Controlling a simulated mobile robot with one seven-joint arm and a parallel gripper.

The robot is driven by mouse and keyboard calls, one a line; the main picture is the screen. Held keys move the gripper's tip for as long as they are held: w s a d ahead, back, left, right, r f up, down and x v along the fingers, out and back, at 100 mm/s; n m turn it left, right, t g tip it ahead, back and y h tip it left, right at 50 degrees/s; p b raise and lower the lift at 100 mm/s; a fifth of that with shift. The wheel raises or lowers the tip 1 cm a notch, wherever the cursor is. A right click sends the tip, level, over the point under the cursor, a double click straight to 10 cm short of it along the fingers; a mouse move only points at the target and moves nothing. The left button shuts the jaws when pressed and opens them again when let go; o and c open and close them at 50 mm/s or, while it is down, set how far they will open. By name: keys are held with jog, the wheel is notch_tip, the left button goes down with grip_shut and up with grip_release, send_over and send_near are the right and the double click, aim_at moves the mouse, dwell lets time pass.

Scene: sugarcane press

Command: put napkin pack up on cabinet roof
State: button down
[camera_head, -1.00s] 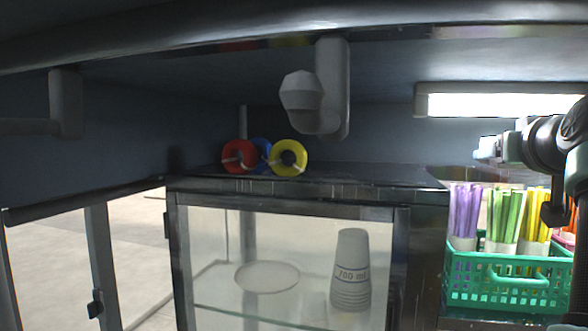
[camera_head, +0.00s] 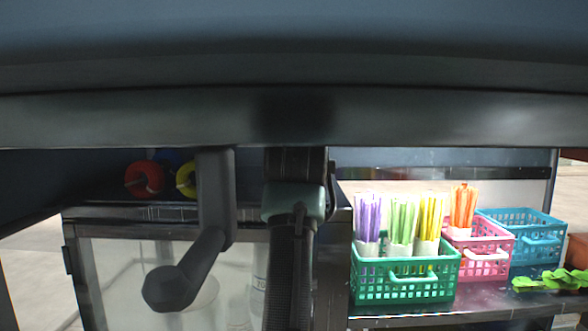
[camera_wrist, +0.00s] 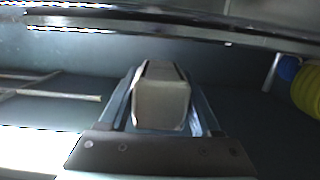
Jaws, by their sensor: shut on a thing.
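In the wrist view my gripper (camera_wrist: 162,98) is shut on the napkin pack (camera_wrist: 161,106), a pale box-shaped pack seen end-on between the two fingers. In the head view the glass-fronted cabinet (camera_head: 110,268) stands at the left; its roof (camera_head: 130,213) shows as a dark, shiny front edge. My arm rises in front of the cabinet's right part, and its upper end is hidden behind a wide dark beam. The gripper and pack do not show there. I cannot tell whether the pack touches the roof.
Red (camera_head: 145,178) and yellow (camera_head: 187,179) rolls sit on the roof's left; yellow (camera_wrist: 307,90) and blue (camera_wrist: 287,68) ones show in the wrist view. Green (camera_head: 405,282), pink (camera_head: 482,258) and blue (camera_head: 530,240) baskets stand right.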

notch_tip(320, 180, down, 2)
jog(key=shift+w+a+f+p, duration=0.1)
jog(key=shift+a+p, duration=0.05)
jog(key=shift+p, duration=0.8)
jog(key=shift+f+p, duration=0.3)
jog(key=shift+f, duration=0.4)
jog(key=shift+c, duration=0.4)
grip_release()
jog(key=shift+f, duration=0.15)
